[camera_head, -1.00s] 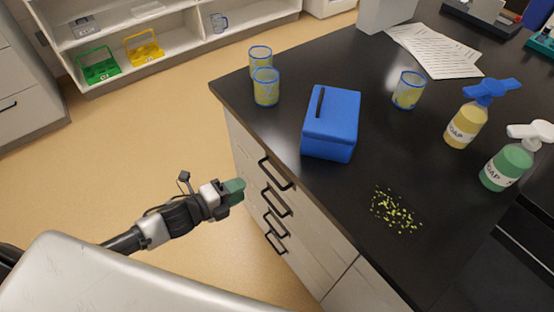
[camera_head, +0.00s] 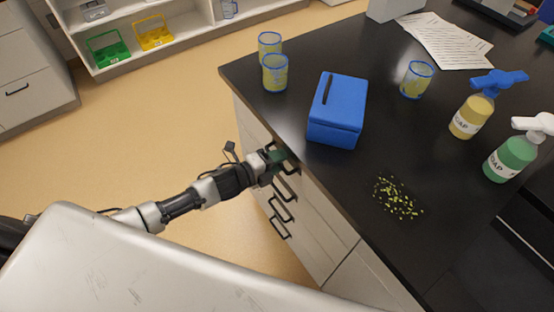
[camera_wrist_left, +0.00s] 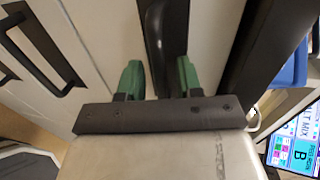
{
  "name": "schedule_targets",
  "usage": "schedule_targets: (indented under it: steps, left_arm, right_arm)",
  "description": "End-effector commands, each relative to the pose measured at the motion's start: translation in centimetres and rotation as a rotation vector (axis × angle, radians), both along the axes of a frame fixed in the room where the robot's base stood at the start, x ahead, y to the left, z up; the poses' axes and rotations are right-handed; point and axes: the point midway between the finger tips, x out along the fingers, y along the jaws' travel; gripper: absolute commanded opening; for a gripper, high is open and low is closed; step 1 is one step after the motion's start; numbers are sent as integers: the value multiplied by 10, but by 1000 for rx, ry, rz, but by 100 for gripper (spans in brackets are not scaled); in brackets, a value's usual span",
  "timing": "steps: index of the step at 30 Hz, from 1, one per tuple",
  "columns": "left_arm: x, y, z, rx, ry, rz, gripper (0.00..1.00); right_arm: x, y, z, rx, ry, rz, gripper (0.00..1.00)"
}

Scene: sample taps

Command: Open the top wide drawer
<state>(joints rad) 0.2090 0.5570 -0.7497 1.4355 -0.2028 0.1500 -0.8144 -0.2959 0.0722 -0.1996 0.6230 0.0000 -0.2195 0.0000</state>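The top wide drawer (camera_head: 252,124) is the uppermost pale front under the black countertop, and it looks closed. Its dark handle shows in the left wrist view (camera_wrist_left: 157,38). In the head view my left gripper (camera_head: 280,158) is at this handle, just below the counter edge, and partly hides it. In the left wrist view my left gripper's green fingertips (camera_wrist_left: 158,74) stand apart, one on each side of the handle. I see a gap, so the fingers do not look closed on it. My right gripper is not in view.
Lower drawer handles (camera_head: 281,208) stick out below. On the countertop (camera_head: 330,175) stand a blue box (camera_head: 338,112), blue-rimmed cups (camera_head: 275,73), soap bottles (camera_head: 472,115) and scattered yellow-green bits (camera_head: 398,198). The floor (camera_head: 150,130) left of the cabinet is clear.

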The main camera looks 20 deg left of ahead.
Motion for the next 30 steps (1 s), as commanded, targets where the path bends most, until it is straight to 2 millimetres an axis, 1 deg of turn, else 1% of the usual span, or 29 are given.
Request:
schedule_targets:
  steps: [2, 6, 9, 17, 22, 26, 30]
  left_arm:
    - [0, 0, 0, 0, 0, 0, 35]
    - [0, 0, 0, 0, 0, 0, 14]
    - [0, 0, 0, 0, 0, 0, 0]
    - [0, 1, 0, 1, 1, 0, 0]
    - [-5, 4, 0, 2, 2, 1, 0]
    - [-16, 13, 0, 3, 3, 1, 0]
    - [-35, 27, 0, 3, 5, 2, 0]
  right_arm:
    - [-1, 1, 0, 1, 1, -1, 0]
    - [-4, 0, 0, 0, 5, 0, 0]
    - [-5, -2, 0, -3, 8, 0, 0]
    - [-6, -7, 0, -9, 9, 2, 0]
    - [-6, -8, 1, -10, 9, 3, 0]
    - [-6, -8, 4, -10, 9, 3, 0]
    - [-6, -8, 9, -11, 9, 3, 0]
